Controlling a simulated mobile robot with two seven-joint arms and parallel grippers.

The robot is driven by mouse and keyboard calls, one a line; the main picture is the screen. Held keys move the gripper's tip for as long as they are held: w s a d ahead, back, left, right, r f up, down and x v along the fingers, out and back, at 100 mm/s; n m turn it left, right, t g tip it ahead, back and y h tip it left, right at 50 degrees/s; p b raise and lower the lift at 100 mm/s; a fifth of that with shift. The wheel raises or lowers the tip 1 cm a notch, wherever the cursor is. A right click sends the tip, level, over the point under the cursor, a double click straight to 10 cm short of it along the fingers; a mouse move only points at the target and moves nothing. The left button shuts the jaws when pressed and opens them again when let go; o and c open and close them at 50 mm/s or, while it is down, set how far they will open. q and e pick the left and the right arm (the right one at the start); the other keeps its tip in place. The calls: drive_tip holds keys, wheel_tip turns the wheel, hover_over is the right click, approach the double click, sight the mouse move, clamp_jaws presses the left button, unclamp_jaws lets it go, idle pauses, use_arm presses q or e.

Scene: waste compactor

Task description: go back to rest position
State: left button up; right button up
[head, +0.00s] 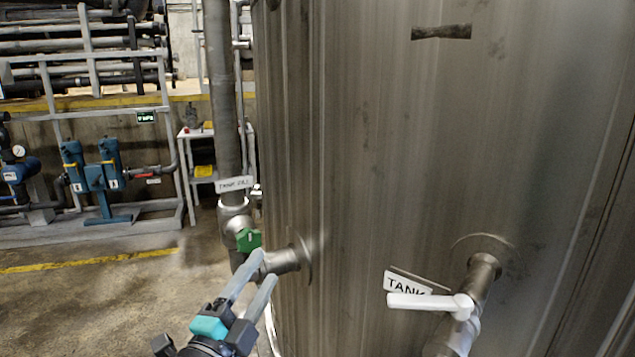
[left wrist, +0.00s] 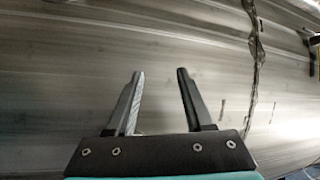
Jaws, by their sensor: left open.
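My left gripper (head: 262,272) comes in from the bottom of the head view, in front of the large steel tank (head: 400,150). Its two grey fingers are apart and nothing is between them. In the left wrist view the open fingers (left wrist: 160,75) point at the tank's bare metal wall (left wrist: 60,80). My right gripper is not in view.
A white-handled valve (head: 430,302) with a "TANK" tag (head: 405,284) sticks out of the tank at right. A green-handled valve (head: 248,240) on a pipe is beyond my left fingers. Blue pumps (head: 95,175) stand at left. The floor (head: 100,290) at lower left is clear.

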use_arm(q)
drive_tip(key=s+a+f+n+g+y, duration=0.3)
drive_tip(key=s+f+n, duration=0.15)
drive_tip(key=f, duration=0.35)
drive_tip(key=s+a+f+n+g+y, duration=0.3)
drive_tip(key=f+n+g, duration=0.1)
drive_tip(key=f+n, duration=0.25)
drive_tip(key=s+a+f+n+g, duration=0.1)
drive_tip(key=s+f+n+g, duration=0.3)
drive_tip(key=s, duration=0.6)
drive_tip(key=s+f+n+g, duration=0.2)
drive_tip(key=s+f+g, duration=0.3)
drive_tip(key=s+f, duration=0.3)
wheel_tip(320, 180, down, 21)
drive_tip(key=s, duration=0.2)
drive_tip(key=s+a+f+m+g, duration=0.1)
drive_tip(key=s+a+f, duration=0.3)
drive_tip(key=s+f, duration=0.9)
drive_tip(key=shift+s+f+g+y, duration=0.3)
drive_tip(key=shift+s+f+y, duration=0.1)
drive_tip(key=shift+s, duration=0.4)
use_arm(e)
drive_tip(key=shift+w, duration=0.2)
